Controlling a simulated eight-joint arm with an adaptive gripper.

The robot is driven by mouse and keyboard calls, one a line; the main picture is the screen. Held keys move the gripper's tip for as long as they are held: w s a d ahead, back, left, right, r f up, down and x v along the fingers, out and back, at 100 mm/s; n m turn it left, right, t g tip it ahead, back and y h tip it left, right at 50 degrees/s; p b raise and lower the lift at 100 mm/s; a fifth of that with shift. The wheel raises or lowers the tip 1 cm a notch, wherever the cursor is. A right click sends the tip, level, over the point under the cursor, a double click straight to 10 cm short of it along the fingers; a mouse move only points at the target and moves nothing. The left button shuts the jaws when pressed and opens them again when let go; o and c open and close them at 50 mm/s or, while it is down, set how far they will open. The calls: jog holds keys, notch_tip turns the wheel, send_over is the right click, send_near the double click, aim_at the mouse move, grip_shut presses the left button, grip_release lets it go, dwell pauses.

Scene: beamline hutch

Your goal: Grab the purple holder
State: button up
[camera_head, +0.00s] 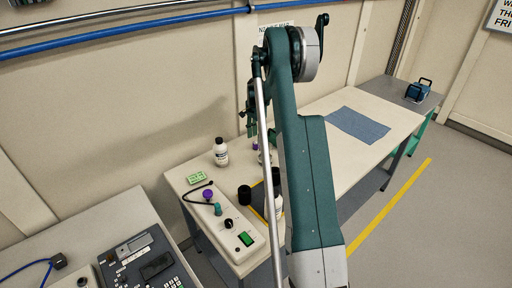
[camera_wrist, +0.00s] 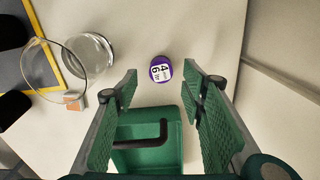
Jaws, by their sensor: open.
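The purple holder (camera_wrist: 160,69) is a small round purple piece with a white label on top, marked with black print that looks like "46". It stands on the pale bench just beyond my fingertips in the wrist view, about midway between them. A small purple thing (camera_head: 255,146) beside my arm in the head view may be the same holder, mostly hidden. My gripper (camera_wrist: 161,82) has green ridged fingers spread wide apart, with nothing held. In the head view my gripper (camera_head: 250,122) is above the bench.
A clear round glass dish (camera_wrist: 90,56) lies left of the holder, near a yellow-edged dark mat (camera_wrist: 40,53). A green piece with a black bar (camera_wrist: 150,145) shows low between my fingers. A white bottle (camera_head: 220,155) and a purple knob-like piece (camera_head: 208,194) stand on the bench.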

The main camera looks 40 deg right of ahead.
aim_at(256, 143)
jog(key=shift+f+b, duration=0.3)
jog(key=shift+f, duration=2.35)
jog(key=c, duration=1)
